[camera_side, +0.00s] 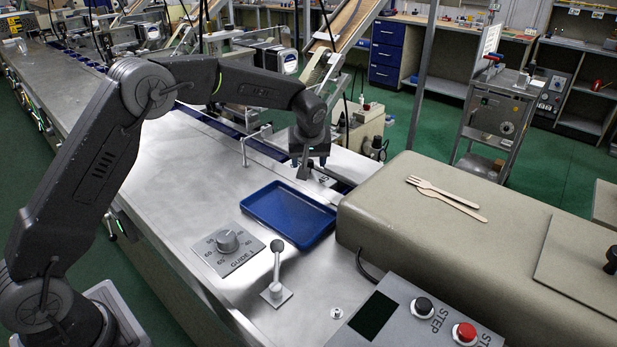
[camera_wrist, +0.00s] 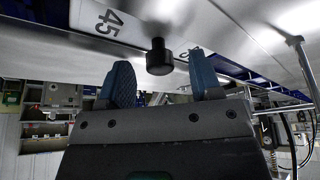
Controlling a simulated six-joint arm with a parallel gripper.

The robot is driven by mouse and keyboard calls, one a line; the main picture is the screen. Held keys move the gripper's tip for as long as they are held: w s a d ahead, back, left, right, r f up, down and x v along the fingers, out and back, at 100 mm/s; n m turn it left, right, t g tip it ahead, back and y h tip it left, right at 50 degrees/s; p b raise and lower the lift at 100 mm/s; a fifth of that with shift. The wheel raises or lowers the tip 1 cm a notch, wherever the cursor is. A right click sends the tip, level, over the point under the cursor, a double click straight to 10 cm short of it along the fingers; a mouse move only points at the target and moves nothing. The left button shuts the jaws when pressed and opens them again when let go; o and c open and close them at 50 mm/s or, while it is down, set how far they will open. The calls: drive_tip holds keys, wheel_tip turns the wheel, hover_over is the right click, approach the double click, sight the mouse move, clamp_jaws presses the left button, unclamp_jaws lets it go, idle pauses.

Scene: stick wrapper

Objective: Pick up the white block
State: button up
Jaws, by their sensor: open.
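My gripper (camera_side: 309,163) points down over the steel table, just beyond the blue tray (camera_side: 290,214). Its two blue-tipped fingers are apart in the wrist view (camera_wrist: 162,76). A black cylindrical knob (camera_wrist: 159,57) shows between the fingers there; I cannot tell its distance from them. A pale plate marked 45 (camera_wrist: 107,20) lies behind it, and this plate also shows just below the gripper in the side view (camera_side: 324,181). I cannot make out a separate white block in either view. The blue tray looks empty.
A dial marked GUIDE (camera_side: 228,242) and an upright lever (camera_side: 277,268) stand on the table near the tray. A beige housing (camera_side: 430,200) with a wooden fork on top rises to the right. A thin metal post (camera_side: 245,150) stands left of the gripper.

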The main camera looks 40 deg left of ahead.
drive_tip(key=shift+w+a+f, duration=0.1)
drive_tip(key=shift+f, duration=0.05)
clamp_jaws()
idle(0.5)
